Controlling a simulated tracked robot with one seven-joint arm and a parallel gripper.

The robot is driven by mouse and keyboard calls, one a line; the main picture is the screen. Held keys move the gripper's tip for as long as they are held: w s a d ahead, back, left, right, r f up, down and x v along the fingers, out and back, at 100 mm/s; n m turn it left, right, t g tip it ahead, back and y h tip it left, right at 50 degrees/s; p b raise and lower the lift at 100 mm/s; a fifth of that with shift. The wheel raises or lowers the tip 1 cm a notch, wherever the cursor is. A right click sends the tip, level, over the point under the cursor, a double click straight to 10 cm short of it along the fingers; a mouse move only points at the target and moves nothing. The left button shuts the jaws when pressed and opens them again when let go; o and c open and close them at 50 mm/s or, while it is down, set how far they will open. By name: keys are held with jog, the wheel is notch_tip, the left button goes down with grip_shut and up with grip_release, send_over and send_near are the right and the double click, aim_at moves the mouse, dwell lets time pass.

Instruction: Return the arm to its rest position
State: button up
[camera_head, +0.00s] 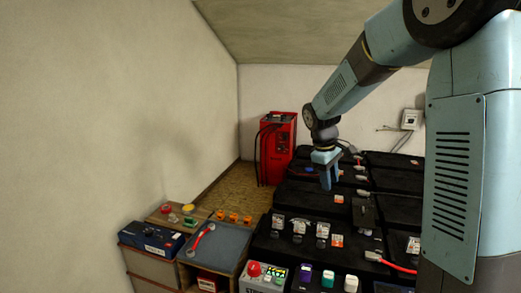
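My arm reaches in from the right side of the view, bent at the elbow, with its hand pointing down. My gripper (328,182) hangs above the black batteries (310,202) in the middle of the room. It looks apart from their tops, but the height is hard to judge. The fingers are small and seen at an angle, so I cannot tell whether they are open or shut. I see no object clearly held between them.
A red charger cabinet (276,148) stands at the back wall. A wrench lies on a grey-topped bench (228,240) at the lower left, near a dark blue box (152,238). A grey box with a red button (262,277) is in front. A wall box (410,119) hangs at the right.

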jog(key=s+d+r+m+t+y, duration=0.1)
jog(key=s+r+m, duration=0.3)
jog(key=s, duration=1)
jog(key=s+d+r+m+t+y, duration=0.1)
jog(key=s+r+m+t, duration=0.3)
jog(key=s, duration=1)
notch_tip(320, 180, up, 2)
jog(key=shift+s+d+r+m+y, duration=0.15)
jog(key=shift+s+m+y, duration=0.2)
jog(key=shift+m, duration=0.25)
